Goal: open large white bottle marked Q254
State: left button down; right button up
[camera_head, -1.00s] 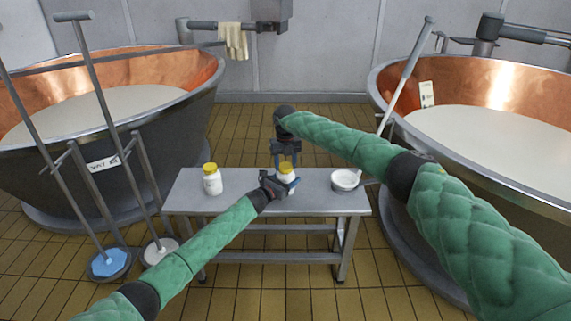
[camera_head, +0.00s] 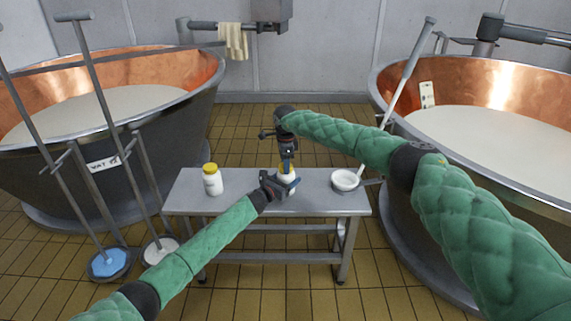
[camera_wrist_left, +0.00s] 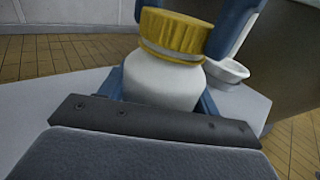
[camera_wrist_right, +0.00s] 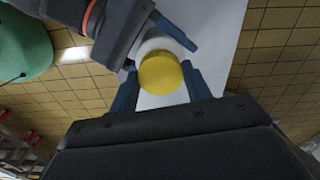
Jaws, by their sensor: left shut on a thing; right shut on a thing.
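A white bottle (camera_head: 288,177) with a yellow cap stands on the grey metal table, partly hidden by my grippers. My left gripper (camera_head: 284,185) is shut on its white body, which shows in the left wrist view (camera_wrist_left: 160,82). My right gripper (camera_head: 287,161) comes from above and is shut on the yellow cap (camera_wrist_right: 162,74), one blue finger on each side. The cap sits on the bottle's neck in the left wrist view (camera_wrist_left: 175,33). Another white bottle (camera_head: 212,184) with a yellow cap stands apart to the left. No Q254 mark is readable on either bottle.
A white bowl (camera_head: 345,180) stands on the table (camera_head: 245,205) to the right. Large copper vats with pale liquid flank the table, left (camera_head: 110,150) and right (camera_head: 480,150). Long-handled tools lean at the left vat. The table between the left bottle and my grippers is clear.

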pick_arm(q)
jog(key=shift+s, duration=0.1)
pick_arm(e)
jog(key=n, duration=0.6)
jog(key=shift+w+d+r, duration=0.1)
jog(key=shift+d, duration=0.05)
pick_arm(q)
jog(key=shift+f, duration=0.1)
pick_arm(e)
jog(key=shift+r, duration=0.25)
jog(key=shift+r, duration=0.75)
dwell(0.4)
jog(key=shift+r, duration=0.15)
jog(key=shift+r, duration=1.9)
pick_arm(q)
jog(key=shift+c, duration=1.3)
grip_release()
